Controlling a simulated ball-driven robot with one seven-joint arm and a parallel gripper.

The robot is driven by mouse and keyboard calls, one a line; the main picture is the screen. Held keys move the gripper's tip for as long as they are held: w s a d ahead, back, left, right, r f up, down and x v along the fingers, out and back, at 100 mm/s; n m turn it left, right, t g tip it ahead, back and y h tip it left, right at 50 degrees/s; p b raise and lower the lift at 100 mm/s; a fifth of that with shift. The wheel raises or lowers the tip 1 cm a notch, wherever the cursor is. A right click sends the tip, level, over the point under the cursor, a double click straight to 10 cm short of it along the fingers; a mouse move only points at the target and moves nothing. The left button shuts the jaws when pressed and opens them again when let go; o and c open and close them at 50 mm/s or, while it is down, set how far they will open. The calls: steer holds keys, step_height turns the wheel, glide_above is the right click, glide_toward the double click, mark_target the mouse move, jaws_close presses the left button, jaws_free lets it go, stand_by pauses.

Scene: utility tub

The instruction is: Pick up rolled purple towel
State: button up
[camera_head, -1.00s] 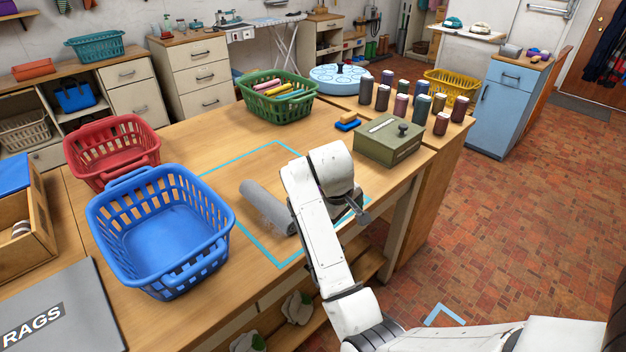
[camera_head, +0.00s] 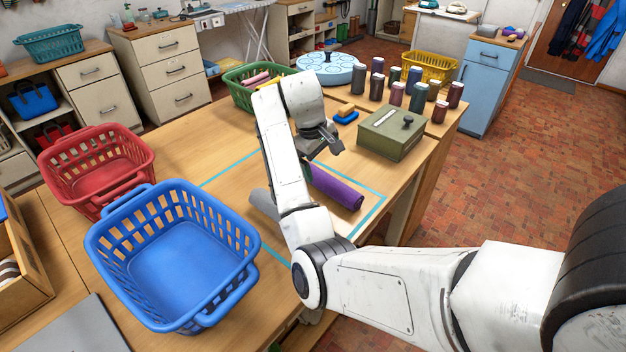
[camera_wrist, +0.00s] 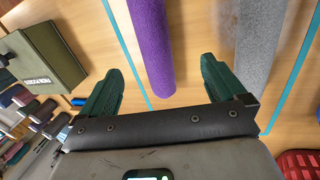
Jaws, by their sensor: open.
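The rolled purple towel (camera_head: 335,188) lies on the wooden table inside the cyan outline, partly hidden behind my arm. It also shows in the wrist view (camera_wrist: 151,40), at top centre, its near end between the two fingers as seen. My gripper (camera_head: 328,143) is open and empty over the table; its green fingers (camera_wrist: 160,66) show in the wrist view. The towel appears below the fingers, not held.
A rolled grey towel (camera_head: 262,203) lies left of the purple one, mostly behind my arm; it shows clearly in the wrist view (camera_wrist: 259,40). A blue basket (camera_head: 175,265) and red basket (camera_head: 95,175) stand left. A green metal box (camera_head: 392,135) stands right.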

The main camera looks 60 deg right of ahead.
mark_target(325, 178)
steer(key=x, duration=0.5)
steer(key=shift+w+d+f, duration=0.15)
steer(key=shift+f, duration=0.05)
steer(key=shift+w+d+p+x, duration=0.15)
steer(key=shift+p+x, duration=0.1)
steer(key=shift+x, duration=0.65)
steer(key=shift+d+p+x, duration=0.15)
steer(key=shift+p+x, duration=0.05)
steer(key=shift+x, duration=0.65)
steer(key=shift+w+d+p+x, duration=0.1)
steer(key=shift+p+x, duration=0.15)
steer(key=shift+x, duration=0.65)
steer(key=shift+r, duration=0.1)
steer(key=c, duration=1.3)
steer(key=shift+r, duration=0.1)
steer(key=shift+c, duration=0.2)
